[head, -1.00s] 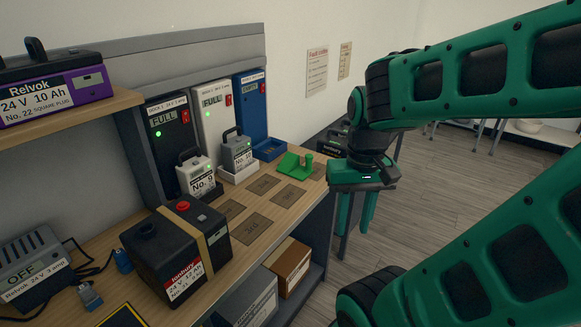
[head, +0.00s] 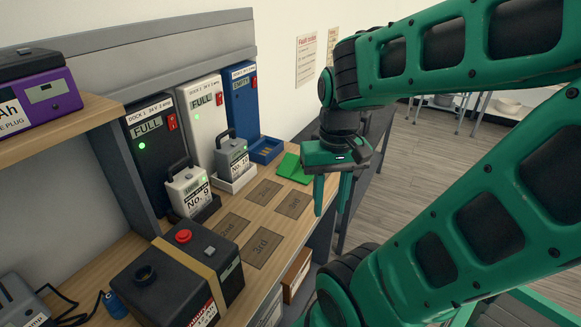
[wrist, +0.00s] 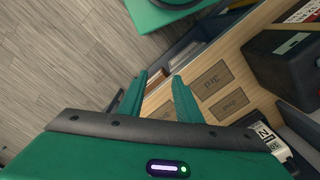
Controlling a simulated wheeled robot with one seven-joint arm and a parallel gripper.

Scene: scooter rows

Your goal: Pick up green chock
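The green chock (head: 291,166) lies on the wooden bench top near its far right end, in front of the blue dock. Its right part is hidden behind my gripper in the head view; I do not see it in the wrist view. My gripper (head: 332,206) points down near the bench's right edge, to the right of the chock in the head view. Its two fingers are apart with nothing between them. In the wrist view the open fingers (wrist: 160,80) appear over the bench edge and the floor.
The bench top (head: 226,208) has dark marked squares such as 3rd (head: 262,248). Batteries No. 9 (head: 188,190) and another grey one (head: 233,160) stand at the docks. A large black battery (head: 165,285) stands nearer. Open floor lies right.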

